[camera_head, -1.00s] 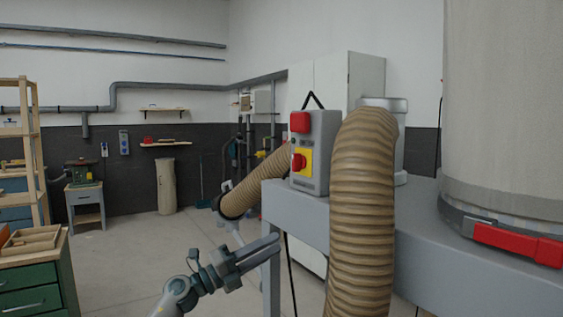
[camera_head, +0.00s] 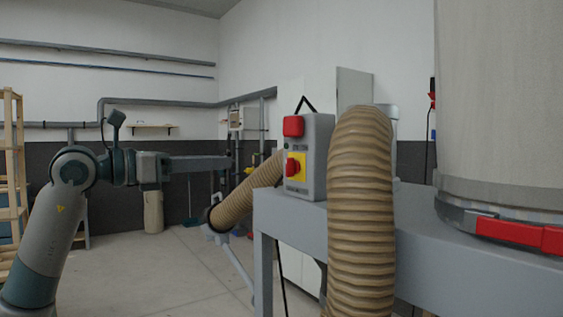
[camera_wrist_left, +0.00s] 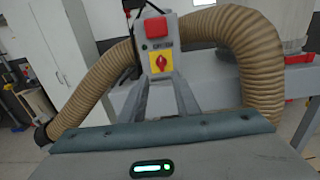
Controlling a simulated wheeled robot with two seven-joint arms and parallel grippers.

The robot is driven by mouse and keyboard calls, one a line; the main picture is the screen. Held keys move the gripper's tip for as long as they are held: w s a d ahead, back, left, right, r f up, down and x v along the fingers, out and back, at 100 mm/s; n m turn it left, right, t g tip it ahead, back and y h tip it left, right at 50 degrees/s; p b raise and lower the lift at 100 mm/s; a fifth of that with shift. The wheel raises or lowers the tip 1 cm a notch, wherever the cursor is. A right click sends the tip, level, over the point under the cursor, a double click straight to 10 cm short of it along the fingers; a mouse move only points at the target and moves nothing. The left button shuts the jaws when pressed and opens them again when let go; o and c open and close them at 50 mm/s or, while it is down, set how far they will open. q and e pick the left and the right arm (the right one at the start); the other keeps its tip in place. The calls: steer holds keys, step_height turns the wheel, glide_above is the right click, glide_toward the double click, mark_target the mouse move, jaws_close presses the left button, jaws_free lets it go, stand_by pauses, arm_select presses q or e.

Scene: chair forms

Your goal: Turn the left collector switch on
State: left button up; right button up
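The collector switch box (camera_head: 318,158) is grey and stands on a grey bench top right of centre in the head view. Its front has a red rotary knob (camera_head: 292,167) on a yellow plate, with a red block (camera_head: 293,126) above. In the left wrist view the red knob (camera_wrist_left: 161,62) is seen face-on, beyond my fingers, and looks upright. My left gripper (camera_head: 230,162) is level with the knob, left of it and apart from it. In the wrist view its two fingers (camera_wrist_left: 162,80) are apart, with nothing between them. My right gripper is not in view.
A thick ribbed hose (camera_head: 362,210) stands right of the box, and another hose section (camera_head: 245,195) runs behind it. The grey bench (camera_head: 450,260) carries a large pale cylinder with a red-latched band (camera_head: 515,232). The floor at left is open.

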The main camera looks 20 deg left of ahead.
mark_target(286, 159)
arm_select(q)
steer(key=shift+w+d, duration=0.1)
steer(key=shift+d, duration=0.05)
steer(key=p+x, duration=0.4)
steer(key=x, duration=1.3)
steer(key=shift+d+p, duration=0.1)
steer(key=shift+p, duration=0.3)
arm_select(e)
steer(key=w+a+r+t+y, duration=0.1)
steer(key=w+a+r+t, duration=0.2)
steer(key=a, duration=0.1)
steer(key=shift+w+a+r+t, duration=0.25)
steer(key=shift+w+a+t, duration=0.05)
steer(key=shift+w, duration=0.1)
arm_select(q)
jaws_close()
